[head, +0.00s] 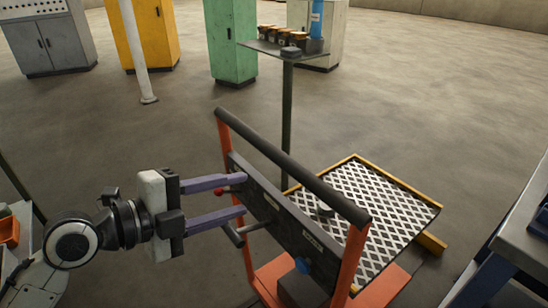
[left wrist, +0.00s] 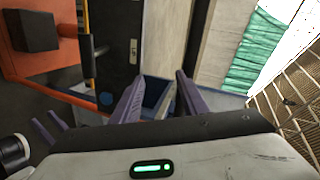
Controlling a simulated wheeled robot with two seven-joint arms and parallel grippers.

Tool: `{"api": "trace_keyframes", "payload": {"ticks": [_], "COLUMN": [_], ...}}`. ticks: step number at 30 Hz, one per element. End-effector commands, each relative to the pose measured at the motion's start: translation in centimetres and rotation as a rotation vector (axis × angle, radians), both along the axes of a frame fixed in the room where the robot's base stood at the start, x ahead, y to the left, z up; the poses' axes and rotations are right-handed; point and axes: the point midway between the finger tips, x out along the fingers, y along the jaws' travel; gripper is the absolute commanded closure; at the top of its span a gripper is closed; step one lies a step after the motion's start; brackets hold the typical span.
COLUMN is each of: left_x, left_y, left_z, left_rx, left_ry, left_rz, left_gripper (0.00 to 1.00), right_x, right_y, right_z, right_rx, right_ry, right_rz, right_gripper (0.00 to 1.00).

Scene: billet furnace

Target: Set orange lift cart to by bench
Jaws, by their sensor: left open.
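The orange lift cart (head: 353,262) stands on the floor at centre right in the head view. It has a black push bar (head: 290,165) on orange uprights, a dark control panel (head: 290,222) and a diamond-plate platform with a yellow rim (head: 398,181). My left gripper (head: 245,196) is open, its purple fingers pointing at the left side of the panel, below the push bar. Contact cannot be told. In the left wrist view the fingers (left wrist: 158,88) are apart with nothing clearly between them; the cart's orange frame (left wrist: 40,62) is at left.
A grey-topped bench with blue legs (head: 522,243) is at the right edge, near the platform. A small shelf on a post (head: 287,110) stands behind the cart. A white pole (head: 133,50) and cabinets, including a green one (head: 232,40), are farther back. Open floor lies between.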

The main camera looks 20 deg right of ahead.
Motion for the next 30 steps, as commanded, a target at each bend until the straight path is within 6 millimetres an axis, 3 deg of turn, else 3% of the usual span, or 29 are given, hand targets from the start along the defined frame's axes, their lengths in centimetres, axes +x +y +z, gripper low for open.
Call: {"api": "trace_keyframes", "payload": {"ticks": [3,9,21,30], "left_x": [1.4,2.5,4.7,5.7], "left_y": [-0.3,-0.9,-7.2,-9.8], "left_z": [3.1,5.2,4.1,3.3], "left_rx": [0.019,0.016,0.013,0.016], "left_ry": [-0.159,-0.259,-0.260,-0.261], "left_rz": [-0.065,-0.094,-0.094,-0.092], "left_gripper": [0.60,0.60,0.60,0.60], "right_x": [0.0,0.2,0.3,0.1], "right_y": [0.0,0.0,0.0,-0.1], "right_z": [-0.1,0.2,1.2,0.9], "right_rx": [0.000,0.000,0.000,-0.001], "right_ry": [-0.001,-0.004,-0.006,0.003], "right_rz": [0.000,-0.001,-0.003,-0.006], "right_gripper": [0.69,0.69,0.69,0.69]}}
